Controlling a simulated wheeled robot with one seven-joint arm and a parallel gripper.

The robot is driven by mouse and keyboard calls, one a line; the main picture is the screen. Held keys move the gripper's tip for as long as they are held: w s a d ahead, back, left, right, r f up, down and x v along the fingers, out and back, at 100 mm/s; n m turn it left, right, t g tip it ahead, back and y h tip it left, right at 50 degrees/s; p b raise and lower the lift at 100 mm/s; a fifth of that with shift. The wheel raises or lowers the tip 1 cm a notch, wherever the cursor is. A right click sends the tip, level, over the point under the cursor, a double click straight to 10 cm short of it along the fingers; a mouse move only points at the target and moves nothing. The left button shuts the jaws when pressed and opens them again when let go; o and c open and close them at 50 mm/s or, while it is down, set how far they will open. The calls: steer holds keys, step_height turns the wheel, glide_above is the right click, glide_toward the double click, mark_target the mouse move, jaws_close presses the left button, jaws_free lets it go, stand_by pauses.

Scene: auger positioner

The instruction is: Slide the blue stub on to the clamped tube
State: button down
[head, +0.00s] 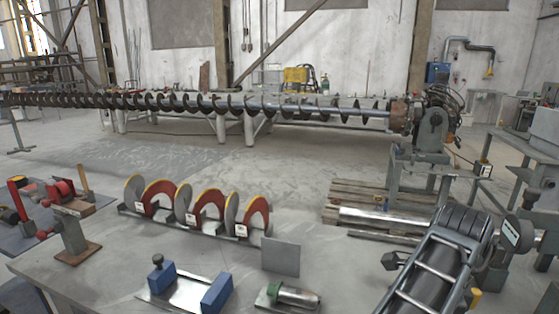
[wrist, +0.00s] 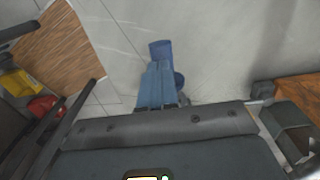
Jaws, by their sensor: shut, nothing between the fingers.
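In the wrist view my gripper (wrist: 158,104) shows as a dark body along the bottom, shut and empty. The gripper's fingertips cannot be made out in the head view.
A rack of red, yellow and grey half-discs (head: 205,213) stands behind the blue blocks. A grey upright plate (head: 281,257) stands near the tube. A long auger (head: 250,105) spans the background. Bare tabletop lies between these.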

steer(key=shift+s+d, duration=0.2)
steer(key=shift+d, duration=0.45)
